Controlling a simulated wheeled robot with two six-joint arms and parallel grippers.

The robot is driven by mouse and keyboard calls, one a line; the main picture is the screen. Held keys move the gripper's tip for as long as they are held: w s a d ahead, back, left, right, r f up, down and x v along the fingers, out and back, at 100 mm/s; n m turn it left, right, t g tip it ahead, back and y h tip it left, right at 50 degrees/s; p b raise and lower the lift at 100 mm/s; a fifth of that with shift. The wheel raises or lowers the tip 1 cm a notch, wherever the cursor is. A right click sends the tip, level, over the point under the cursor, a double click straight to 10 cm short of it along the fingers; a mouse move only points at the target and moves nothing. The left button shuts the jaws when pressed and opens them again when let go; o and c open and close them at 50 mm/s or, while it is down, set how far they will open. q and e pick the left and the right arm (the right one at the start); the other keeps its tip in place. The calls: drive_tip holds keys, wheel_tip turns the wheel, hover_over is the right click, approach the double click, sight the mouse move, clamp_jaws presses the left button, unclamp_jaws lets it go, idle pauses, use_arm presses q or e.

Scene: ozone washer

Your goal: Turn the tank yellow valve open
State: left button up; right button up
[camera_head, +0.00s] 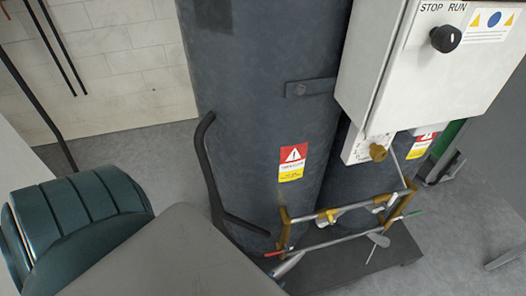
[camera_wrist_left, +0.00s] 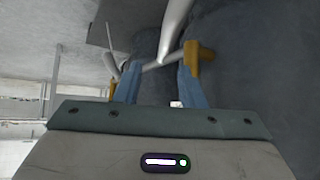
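Yellow fittings sit on the silver pipe frame at the tank's foot in the head view. A small yellow valve piece (camera_head: 328,214) is on its upper pipe, and a yellow elbow (camera_head: 282,230) is at its left end. The lower pipe has a red-tipped end at left. In the left wrist view, my left gripper (camera_wrist_left: 158,88) has its two blue fingers apart. A yellow fitting (camera_wrist_left: 200,62) is just beyond the right finger; I cannot tell whether they touch. A pipe passes across between the fingertips. The fingers are not clear in the head view. My right gripper is not seen.
The dark tank (camera_head: 260,90) fills the middle of the head view. A white control box (camera_head: 400,70) with a black knob (camera_head: 446,38) is at upper right, above a brass fitting (camera_head: 378,152). A black bent bar (camera_head: 208,170) stands in front of the tank.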

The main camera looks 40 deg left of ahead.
use_arm(q)
drive_tip(key=s+a+f+g, duration=0.2)
drive_tip(key=s+f, duration=0.2)
drive_tip(key=shift+f, duration=0.4)
